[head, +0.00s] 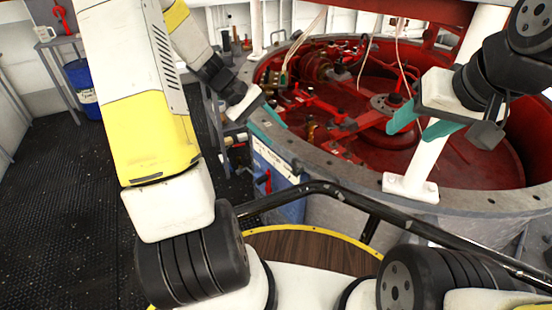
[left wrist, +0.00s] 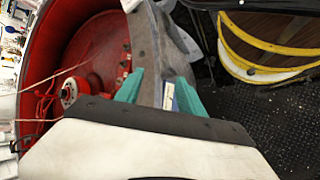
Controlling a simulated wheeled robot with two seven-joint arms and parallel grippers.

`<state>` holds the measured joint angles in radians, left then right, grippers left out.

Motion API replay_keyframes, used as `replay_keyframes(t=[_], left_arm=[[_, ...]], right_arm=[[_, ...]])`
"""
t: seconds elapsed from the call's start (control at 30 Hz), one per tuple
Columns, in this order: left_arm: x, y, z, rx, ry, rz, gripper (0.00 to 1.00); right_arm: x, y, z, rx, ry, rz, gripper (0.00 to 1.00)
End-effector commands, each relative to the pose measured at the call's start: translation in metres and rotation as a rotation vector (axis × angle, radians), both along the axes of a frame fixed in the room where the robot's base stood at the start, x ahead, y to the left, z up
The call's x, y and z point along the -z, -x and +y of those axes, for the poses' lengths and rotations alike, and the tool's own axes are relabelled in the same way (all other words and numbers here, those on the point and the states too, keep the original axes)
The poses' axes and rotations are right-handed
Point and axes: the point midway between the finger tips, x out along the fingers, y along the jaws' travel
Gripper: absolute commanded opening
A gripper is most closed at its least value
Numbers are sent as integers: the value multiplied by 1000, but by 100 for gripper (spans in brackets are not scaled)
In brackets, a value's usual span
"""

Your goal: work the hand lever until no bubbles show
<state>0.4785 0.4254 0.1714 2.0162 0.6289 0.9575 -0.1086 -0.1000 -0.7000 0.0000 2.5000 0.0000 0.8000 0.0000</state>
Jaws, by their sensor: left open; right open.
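A blue box (head: 283,186) with a white-labelled top stands against the outside of the round grey-rimmed tank. A red handle (head: 265,181) sits on its left side; I cannot tell whether this is the hand lever. My left gripper (head: 282,138) is open with teal fingers above the box, apart from the handle. In the left wrist view the open fingers (left wrist: 159,92) are either side of the rim and a sliver of the blue box (left wrist: 169,97). My right gripper (head: 420,127) is open and empty over the tank by a white post. No bubbles can be made out.
The tank's grey rim (head: 345,178) encloses red machinery (head: 335,120) with pipes and cords. A black rail (head: 330,188) curves in front of me. A blue drum (head: 82,82) stands by a grey table at the far left. The black studded floor (head: 60,190) at left is clear.

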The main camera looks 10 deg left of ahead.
Motion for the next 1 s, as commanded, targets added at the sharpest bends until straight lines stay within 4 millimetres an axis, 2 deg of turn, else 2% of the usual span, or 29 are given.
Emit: replay_keyframes(t=[0.03, 0.3, 0.5, 0.7, 0.83, 1.0], left_arm=[[22, -9, 6, -50, 63, 45, 46], [121, -50, 34, -328, 397, 197, 46], [199, -66, 59, -572, 656, 273, 46], [276, -70, 85, -836, 904, 317, 46], [311, -68, 96, -962, 1015, 327, 46], [331, -66, 102, -1038, 1076, 329, 46]], right_arm=[[0, 0, 0, 0, 0, 0, 53], [0, 0, 0, 0, 0, 0, 53], [0, 0, 0, 0, 0, 0, 53], [0, 0, 0, 0, 0, 0, 53], [0, 0, 0, 0, 0, 0, 53], [0, 0, 0, 0, 0, 0, 53]])
